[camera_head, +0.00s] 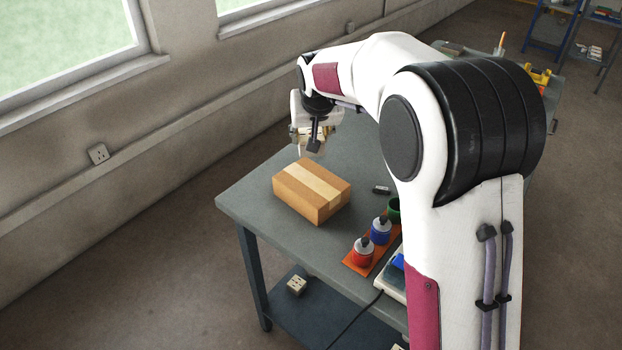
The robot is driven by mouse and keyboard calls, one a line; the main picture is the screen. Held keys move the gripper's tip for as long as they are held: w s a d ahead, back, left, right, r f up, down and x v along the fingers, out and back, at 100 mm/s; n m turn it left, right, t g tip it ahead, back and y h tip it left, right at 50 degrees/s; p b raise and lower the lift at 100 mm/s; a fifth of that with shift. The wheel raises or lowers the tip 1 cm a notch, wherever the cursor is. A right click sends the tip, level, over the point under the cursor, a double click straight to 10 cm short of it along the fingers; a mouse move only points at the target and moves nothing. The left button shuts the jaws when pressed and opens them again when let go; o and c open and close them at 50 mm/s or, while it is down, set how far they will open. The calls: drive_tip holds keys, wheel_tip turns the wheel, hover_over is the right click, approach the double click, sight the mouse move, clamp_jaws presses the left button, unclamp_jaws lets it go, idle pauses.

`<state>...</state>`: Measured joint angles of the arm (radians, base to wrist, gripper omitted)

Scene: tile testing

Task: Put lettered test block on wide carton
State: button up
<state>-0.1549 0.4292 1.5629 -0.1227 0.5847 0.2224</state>
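The wide carton (325,204) is a closed brown box with a pale tape strip, lying flat on the grey-green table near its left end. My gripper (314,141) is above the table just behind the carton, pointing down and apart from it. A dark finger shows, with a pale, cream-coloured shape around and behind it. I cannot tell whether that shape is a held block or part of my wrist, nor whether the fingers are open or shut. No lettering can be read anywhere, so I cannot pick out the lettered test block for certain.
A small black object (381,190) lies nearby. A pale cube with dark marks (296,285) is on the lower shelf. My arm hides much of the table's right side.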

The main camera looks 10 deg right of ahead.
drive_tip(key=shift+f, duration=2.45)
drive_tip(key=shift+f, duration=2.5)
drive_tip(key=shift+f, duration=0.15)
drive_tip(key=o, duration=1.4)
drive_tip(key=v, duration=1.2)
